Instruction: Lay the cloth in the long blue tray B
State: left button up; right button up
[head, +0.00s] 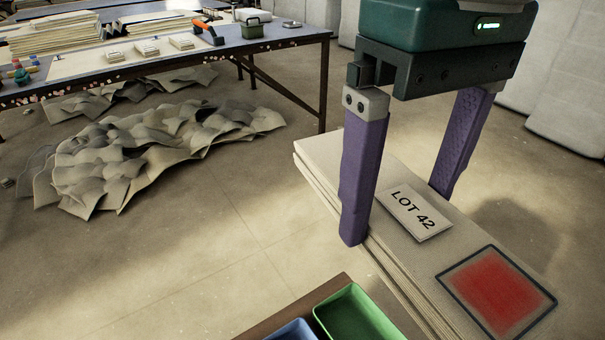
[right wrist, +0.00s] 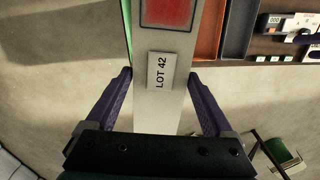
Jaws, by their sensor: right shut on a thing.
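The cloth (head: 428,256) is a long, cream, folded stack with a "LOT 42" label and a red square on top. My right gripper (head: 396,215) is shut on it, with one purple finger along each long side. In the right wrist view the cloth (right wrist: 155,115) runs lengthwise between the fingers. A blue tray (head: 292,331) shows only in part at the bottom edge of the head view, left of the cloth's near end. I cannot read a letter on it. My left gripper is not in view.
A green tray (head: 352,318) lies between the blue tray and the cloth. The right wrist view shows an orange tray (right wrist: 208,30) and a dark tray (right wrist: 238,30). A work table (head: 270,50) stands at the back left, with crumpled grey cloth (head: 130,150) on the floor before it.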

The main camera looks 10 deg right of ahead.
pick_arm(q)
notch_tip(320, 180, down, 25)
jog(key=b, duration=2.2)
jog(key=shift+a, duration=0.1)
pick_arm(e)
jog(key=shift+n, duration=0.8)
jog(key=s+a+f, duration=0.1)
jog(key=f, duration=1.1)
jog(key=s+a+f, duration=0.1)
jog(key=a+f, duration=0.1)
jog(key=f, duration=1)
jog(key=s+a+f, duration=0.1)
jog(key=f, duration=1.1)
jog(key=shift+s+a+f, duration=0.25)
jog(key=shift+s+f, duration=0.05)
pick_arm(q)
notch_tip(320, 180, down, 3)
jog(key=b, duration=0.3)
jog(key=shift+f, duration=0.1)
pick_arm(e)
notch_tip(320, 180, down, 5)
jog(key=shift+f, duration=0.15)
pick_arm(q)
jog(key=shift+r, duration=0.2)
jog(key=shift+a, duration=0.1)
pick_arm(e)
jog(key=o, duration=1.2)
